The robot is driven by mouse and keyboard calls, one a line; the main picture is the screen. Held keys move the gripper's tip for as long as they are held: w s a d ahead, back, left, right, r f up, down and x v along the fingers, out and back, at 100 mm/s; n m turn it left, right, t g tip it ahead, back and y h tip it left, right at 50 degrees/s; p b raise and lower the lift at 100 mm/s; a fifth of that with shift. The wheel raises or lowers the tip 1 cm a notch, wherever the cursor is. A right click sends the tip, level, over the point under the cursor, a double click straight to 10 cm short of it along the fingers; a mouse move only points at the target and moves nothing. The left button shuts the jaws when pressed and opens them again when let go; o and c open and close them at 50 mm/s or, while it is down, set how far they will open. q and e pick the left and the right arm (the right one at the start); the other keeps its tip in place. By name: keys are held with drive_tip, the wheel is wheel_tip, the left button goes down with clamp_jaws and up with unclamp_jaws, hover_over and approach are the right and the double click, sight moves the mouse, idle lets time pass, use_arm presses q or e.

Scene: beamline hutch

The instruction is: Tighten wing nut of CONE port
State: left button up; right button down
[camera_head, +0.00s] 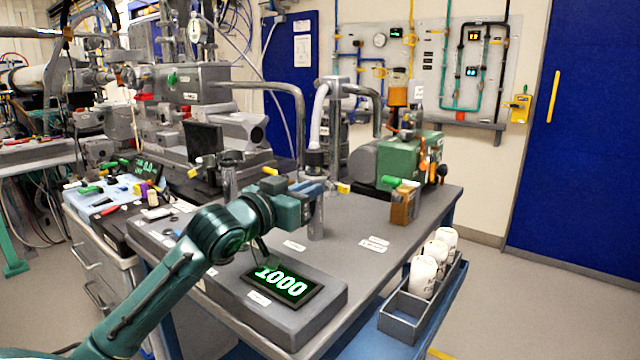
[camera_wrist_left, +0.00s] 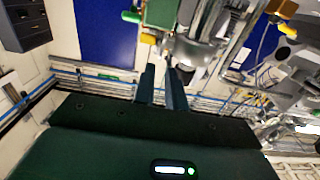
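My left gripper (camera_head: 318,190) reaches in from the left to the upright grey pipe fitting at the middle of the bench, below a white hose (camera_head: 319,112). A small yellow piece (camera_head: 343,187), perhaps a wing nut, shows just past the fingers. In the left wrist view my two dark fingers (camera_wrist_left: 163,88) stand a little apart, with pale wall between them. A grey round fitting (camera_wrist_left: 200,52) lies beyond the right finger, and a yellow piece (camera_wrist_left: 148,39) lies above the left one. I cannot read which port is CONE, nor see clear contact. My right gripper is not in view.
A display reading 1000 (camera_head: 281,283) lies on the bench's near end. A green pump (camera_head: 412,160) and a brown box (camera_head: 404,205) stand at the right. A grey rack (camera_head: 402,322) holds white bottles (camera_head: 424,277). The bench's right front is clear.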

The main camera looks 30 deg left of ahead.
sight(329, 189)
use_arm(q)
drive_tip(key=shift+w+d, duration=0.15)
drive_tip(key=shift+w, duration=2)
clamp_jaws()
